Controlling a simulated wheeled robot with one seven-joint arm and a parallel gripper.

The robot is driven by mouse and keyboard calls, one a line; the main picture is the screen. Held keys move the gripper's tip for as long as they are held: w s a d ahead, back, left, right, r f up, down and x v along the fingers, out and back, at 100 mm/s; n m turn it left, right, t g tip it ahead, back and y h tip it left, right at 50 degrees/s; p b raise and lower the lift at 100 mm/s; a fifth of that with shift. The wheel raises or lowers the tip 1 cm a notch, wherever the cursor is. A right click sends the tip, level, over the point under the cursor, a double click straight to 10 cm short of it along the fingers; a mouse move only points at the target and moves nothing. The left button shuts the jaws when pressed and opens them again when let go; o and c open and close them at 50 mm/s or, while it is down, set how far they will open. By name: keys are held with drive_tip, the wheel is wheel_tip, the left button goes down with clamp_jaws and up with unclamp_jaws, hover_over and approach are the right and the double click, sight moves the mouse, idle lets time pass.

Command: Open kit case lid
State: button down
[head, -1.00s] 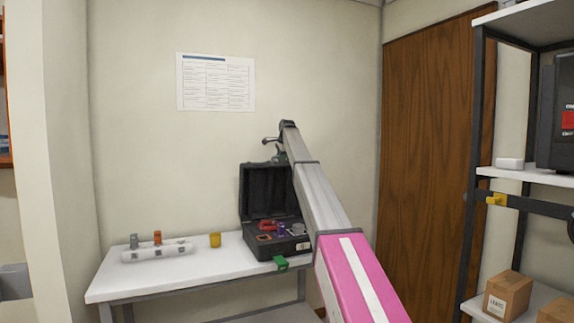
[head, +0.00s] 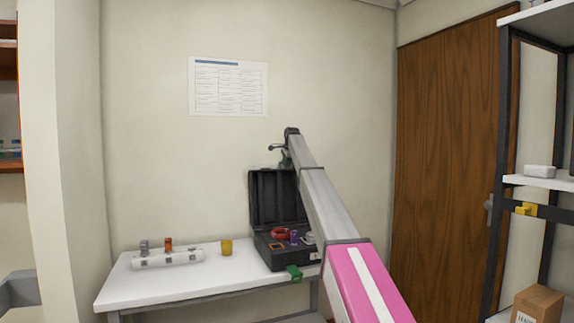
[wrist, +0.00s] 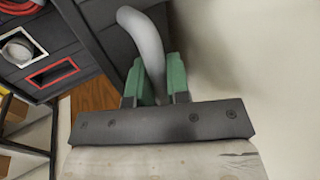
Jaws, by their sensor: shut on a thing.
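The black kit case (head: 277,257) stands at the right end of the white table with its lid (head: 272,200) standing open, roughly upright. My gripper (head: 285,160) is at the lid's upper edge, partly hidden by my arm in the head view. In the wrist view its green fingers (wrist: 156,88) are shut on a curved grey handle (wrist: 147,42). That handle seems to belong to the lid, but its join is not clear. The dark case interior with red and white items shows at the upper left of the wrist view.
A wall is behind; a shelf (head: 540,182) stands right.

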drive_tip(key=c, duration=1.1)
unclamp_jaws()
drive_tip(key=shift+r, duration=0.1)
drive_tip(key=v, duration=1)
drive_tip(key=shift+r, duration=0.25)
drive_tip(key=shift+s, duration=0.15)
